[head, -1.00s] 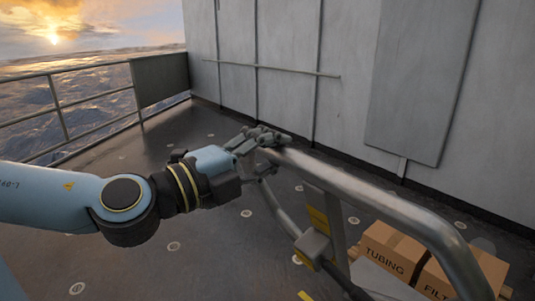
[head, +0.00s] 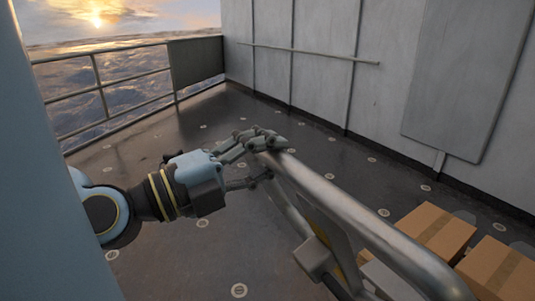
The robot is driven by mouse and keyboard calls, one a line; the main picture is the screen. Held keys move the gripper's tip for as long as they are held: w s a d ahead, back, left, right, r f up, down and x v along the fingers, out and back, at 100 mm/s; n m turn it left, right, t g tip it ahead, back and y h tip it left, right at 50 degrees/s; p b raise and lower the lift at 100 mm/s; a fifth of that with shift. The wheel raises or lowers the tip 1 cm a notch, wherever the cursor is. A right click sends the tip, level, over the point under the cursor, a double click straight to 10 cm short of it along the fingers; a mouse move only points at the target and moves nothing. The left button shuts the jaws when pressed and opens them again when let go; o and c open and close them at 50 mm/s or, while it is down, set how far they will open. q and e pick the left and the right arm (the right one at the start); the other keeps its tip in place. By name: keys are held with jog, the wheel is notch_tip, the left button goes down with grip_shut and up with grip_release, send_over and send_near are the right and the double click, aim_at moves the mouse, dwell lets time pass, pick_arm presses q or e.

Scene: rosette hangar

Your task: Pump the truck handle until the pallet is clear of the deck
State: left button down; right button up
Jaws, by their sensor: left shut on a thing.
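The truck handle (head: 345,210) is a grey metal tube loop that runs from the middle of the head view to the lower right. My left gripper (head: 264,143) is shut on the far left end of its top bar, with fingers over the tube. A grey block (head: 314,257) and a slanted plate with yellow marking sit below the bar. Two brown cartons (head: 436,228) (head: 497,270) stand at the lower right beyond the handle. The pallet is not visible, so its height above the deck cannot be told. My right gripper is out of view.
The dark deck (head: 165,130) with round fittings is clear behind and left of the handle. A grey wall (head: 320,60) with a rail and a raised panel (head: 465,80) closes the back and right. A railing (head: 100,88) edges the left side, with sea beyond.

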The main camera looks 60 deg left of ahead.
pick_arm(q)
jog(key=shift+s+a+f, duration=0.1)
jog(key=shift+s+f, duration=0.1)
jog(key=shift+f, duration=0.15)
jog(key=s+f+p, duration=0.1)
jog(key=s+f, duration=0.2)
jog(key=s, duration=0.4)
jog(key=shift+t+p, duration=0.3)
jog(key=shift+p, duration=0.05)
jog(key=s+f, duration=0.4)
jog(key=s, duration=0.2)
jog(key=shift+s+f+t, duration=0.2)
jog(key=shift+s+t, duration=0.1)
jog(key=shift+s, duration=0.1)
